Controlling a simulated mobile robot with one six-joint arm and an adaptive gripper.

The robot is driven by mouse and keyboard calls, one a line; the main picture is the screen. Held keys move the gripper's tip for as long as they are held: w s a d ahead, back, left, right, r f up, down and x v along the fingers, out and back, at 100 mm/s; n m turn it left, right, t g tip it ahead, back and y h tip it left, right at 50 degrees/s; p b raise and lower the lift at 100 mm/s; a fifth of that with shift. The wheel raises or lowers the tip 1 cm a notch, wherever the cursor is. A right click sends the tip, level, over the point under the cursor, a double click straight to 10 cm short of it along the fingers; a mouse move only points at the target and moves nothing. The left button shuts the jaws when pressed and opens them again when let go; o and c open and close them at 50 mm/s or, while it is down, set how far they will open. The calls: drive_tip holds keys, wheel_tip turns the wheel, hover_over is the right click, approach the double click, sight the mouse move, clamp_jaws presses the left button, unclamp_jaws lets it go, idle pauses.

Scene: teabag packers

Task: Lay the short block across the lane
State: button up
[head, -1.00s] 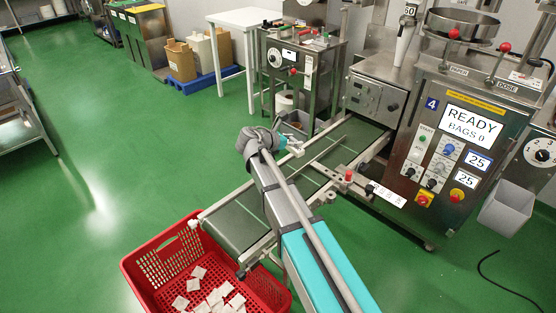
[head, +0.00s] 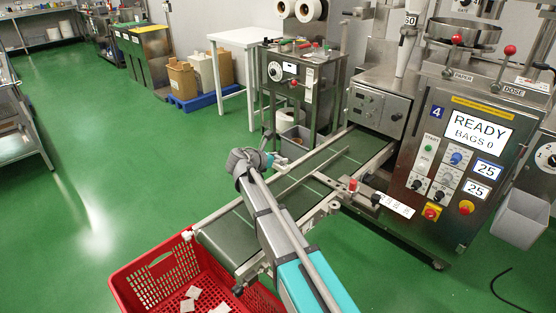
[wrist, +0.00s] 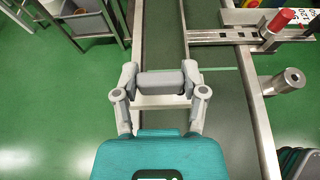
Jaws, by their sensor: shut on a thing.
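My gripper (wrist: 160,84) is shut on the short block (wrist: 160,103). A grey piece fills the gap between the fingertips, with a pale bar against it. The bar lies crosswise to the belt in the wrist view; its contact with the belt cannot be told. In the head view my gripper (head: 262,161) is over the left side of the conveyor, with the pale end of the block (head: 280,162) just beyond it. The green conveyor lane (head: 340,165) runs from the machine down to the lower left, with metal side rails and a thin lengthwise divider.
A red crate (head: 130,284) with several teabags stands at the conveyor's near end. A red-topped post and bracket (wrist: 275,25) and a metal cylinder (wrist: 285,83) are on the right rail. The packing machine (head: 455,170) stands right. Open green floor lies left.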

drive_tip(key=shift+f, duration=0.25)
drive_tip(key=shift+f+b, duration=2.65)
drive_tip(key=shift+b, duration=0.2)
drive_tip(key=shift+d+f+b, duration=0.1)
drive_tip(key=shift+f+b, duration=2)
idle(0.4)
drive_tip(key=o, duration=1.2)
drive_tip(key=shift+o, duration=0.2)
drive_tip(key=shift+r, duration=0.25)
wheel_tip(320, 180, up, 10)
drive_tip(key=p, duration=1)
drive_tip(key=shift+f, duration=0.25)
